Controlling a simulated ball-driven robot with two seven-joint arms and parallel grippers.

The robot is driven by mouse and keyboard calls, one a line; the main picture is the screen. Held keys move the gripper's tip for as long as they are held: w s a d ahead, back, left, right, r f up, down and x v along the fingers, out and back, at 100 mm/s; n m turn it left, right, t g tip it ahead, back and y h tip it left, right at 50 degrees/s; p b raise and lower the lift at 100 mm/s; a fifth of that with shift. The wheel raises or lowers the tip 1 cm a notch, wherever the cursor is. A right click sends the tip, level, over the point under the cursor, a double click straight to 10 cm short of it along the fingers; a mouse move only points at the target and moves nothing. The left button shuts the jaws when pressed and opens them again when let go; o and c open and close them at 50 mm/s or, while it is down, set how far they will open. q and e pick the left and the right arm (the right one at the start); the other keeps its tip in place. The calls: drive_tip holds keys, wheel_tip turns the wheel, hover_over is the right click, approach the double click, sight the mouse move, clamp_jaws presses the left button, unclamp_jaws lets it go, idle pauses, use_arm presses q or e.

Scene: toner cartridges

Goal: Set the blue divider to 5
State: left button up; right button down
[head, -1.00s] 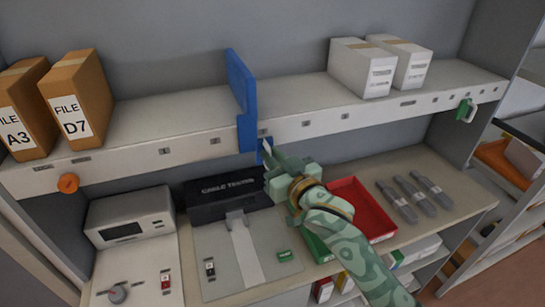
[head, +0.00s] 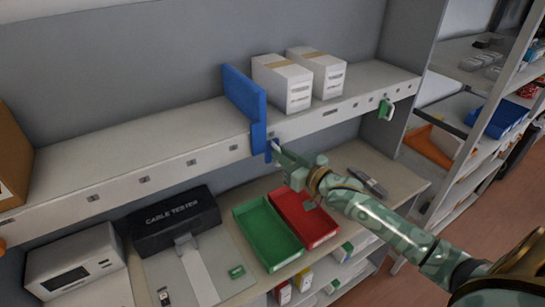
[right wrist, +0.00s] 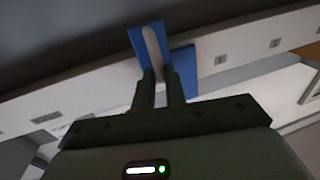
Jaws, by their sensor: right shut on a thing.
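The blue divider (head: 243,97) stands upright across the upper shelf (head: 170,137), just left of the white boxes. Its blue front piece hangs over the shelf's front edge. My right gripper (head: 276,151) is shut on the lower front part of the divider, below the shelf edge. In the right wrist view the blue divider (right wrist: 184,72) shows at the two fingers (right wrist: 160,88), with a pale strip between them. Small grey tags line the shelf edge; their marks are too small to read. My left gripper is out of view.
Two white boxes (head: 284,84) stand close to the divider's right. A green clip (head: 386,109) hangs near the shelf's right end. Below are a green tray (head: 268,232), a red tray (head: 306,222) and a black cable tester case (head: 176,222).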

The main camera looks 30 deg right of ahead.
drive_tip(key=shift+d, duration=0.2)
drive_tip(key=c, duration=1.5)
unclamp_jaws()
drive_tip(key=shift+d, duration=0.1)
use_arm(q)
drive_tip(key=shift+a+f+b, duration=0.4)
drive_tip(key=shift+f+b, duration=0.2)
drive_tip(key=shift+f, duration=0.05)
use_arm(e)
drive_tip(key=v, duration=1.6)
drive_tip(key=shift+s+d, duration=0.15)
drive_tip(key=shift+d, duration=0.05)
